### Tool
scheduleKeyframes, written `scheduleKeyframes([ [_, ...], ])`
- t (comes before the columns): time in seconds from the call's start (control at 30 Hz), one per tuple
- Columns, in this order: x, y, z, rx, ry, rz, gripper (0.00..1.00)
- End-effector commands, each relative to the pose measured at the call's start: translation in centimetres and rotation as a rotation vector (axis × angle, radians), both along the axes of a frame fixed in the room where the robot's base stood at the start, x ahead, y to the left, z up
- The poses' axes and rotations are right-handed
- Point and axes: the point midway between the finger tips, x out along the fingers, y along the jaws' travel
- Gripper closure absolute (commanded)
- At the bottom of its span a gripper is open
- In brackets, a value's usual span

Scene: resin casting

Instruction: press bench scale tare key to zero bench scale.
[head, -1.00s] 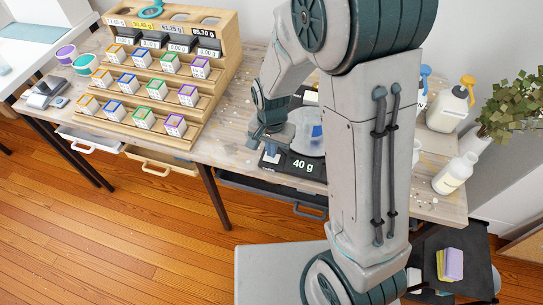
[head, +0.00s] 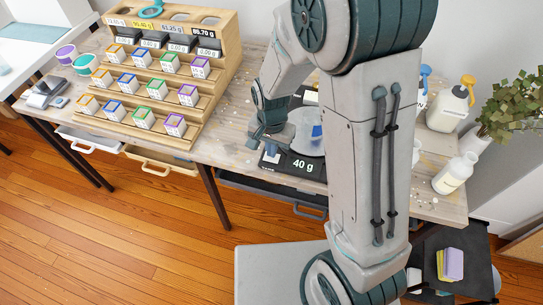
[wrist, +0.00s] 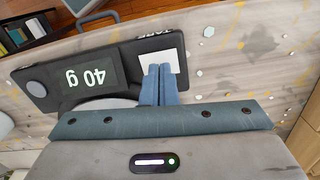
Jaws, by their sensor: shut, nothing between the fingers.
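The bench scale (head: 303,165) stands near the front edge of the table, and its display reads 40 g. In the wrist view the same display (wrist: 88,76) appears upside down. The white tare key (wrist: 175,57) sits beside the display, with partly cut-off lettering next to it. My gripper (wrist: 160,70) is shut and empty. Its fingertips overlap the side of the key in the wrist view; I cannot tell whether they touch it. In the head view my gripper (head: 260,142) is at the scale's left end. My arm hides part of the scale.
A blue item (head: 317,131) shows at the scale's pan. A wooden rack (head: 215,75) with several small boxes stands to the left. White bottles (head: 455,174) and a plant (head: 510,105) are at the right. A drawer handle (wrist: 98,17) sticks out below the table edge.

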Motion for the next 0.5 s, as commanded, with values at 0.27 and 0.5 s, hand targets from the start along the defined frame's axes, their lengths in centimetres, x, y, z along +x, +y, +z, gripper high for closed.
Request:
scheduleKeyframes([
  [0.27,0.00,0.00,-0.65,0.000,0.000,0.000,1.00],
  [0.5,0.00,0.00,-1.13,0.000,0.000,0.000,1.00],
])
